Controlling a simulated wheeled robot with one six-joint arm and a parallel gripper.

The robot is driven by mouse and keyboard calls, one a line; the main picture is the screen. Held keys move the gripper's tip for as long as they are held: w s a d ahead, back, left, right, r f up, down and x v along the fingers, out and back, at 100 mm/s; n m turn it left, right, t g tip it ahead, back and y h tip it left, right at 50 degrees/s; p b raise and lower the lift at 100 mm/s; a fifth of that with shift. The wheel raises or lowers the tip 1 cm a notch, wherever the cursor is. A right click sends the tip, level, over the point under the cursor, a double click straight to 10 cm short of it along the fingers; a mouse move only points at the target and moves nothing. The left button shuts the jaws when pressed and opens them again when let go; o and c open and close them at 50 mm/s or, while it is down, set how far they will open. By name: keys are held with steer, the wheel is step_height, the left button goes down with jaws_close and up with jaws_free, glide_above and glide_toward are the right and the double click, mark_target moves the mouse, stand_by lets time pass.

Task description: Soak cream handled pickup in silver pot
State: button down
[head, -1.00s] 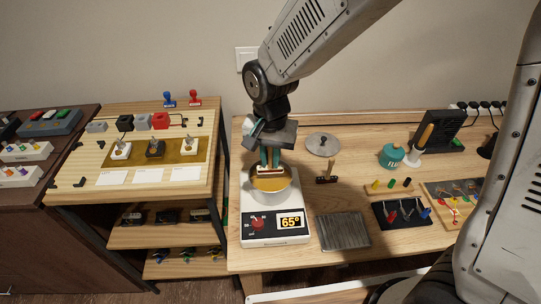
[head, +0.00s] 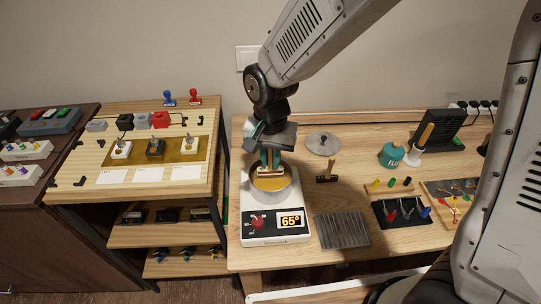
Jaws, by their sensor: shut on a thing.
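The silver pot (head: 271,193) stands on a white heater (head: 275,238) whose display reads 65°. Amber liquid (head: 270,184) fills the pot. My gripper (head: 270,166) points down right over the pot and is shut on the cream handled pickup (head: 270,172), which shows as a pale bar with a dark reddish stripe. The pickup is at the pot's mouth; whether its underside touches the liquid I cannot tell. The fingers hide part of the pot's far rim.
A round metal lid (head: 323,144) lies behind right of the pot. A small brush-like tool (head: 327,172) stands to the right, with a ribbed metal plate (head: 342,230) in front of it. A teal flux jar (head: 391,155) and a black tool tray (head: 402,212) are farther right.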

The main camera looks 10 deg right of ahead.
mark_target(271, 169)
steer(key=shift+f, duration=2.5)
steer(key=shift+f, duration=0.15)
stand_by(5.3)
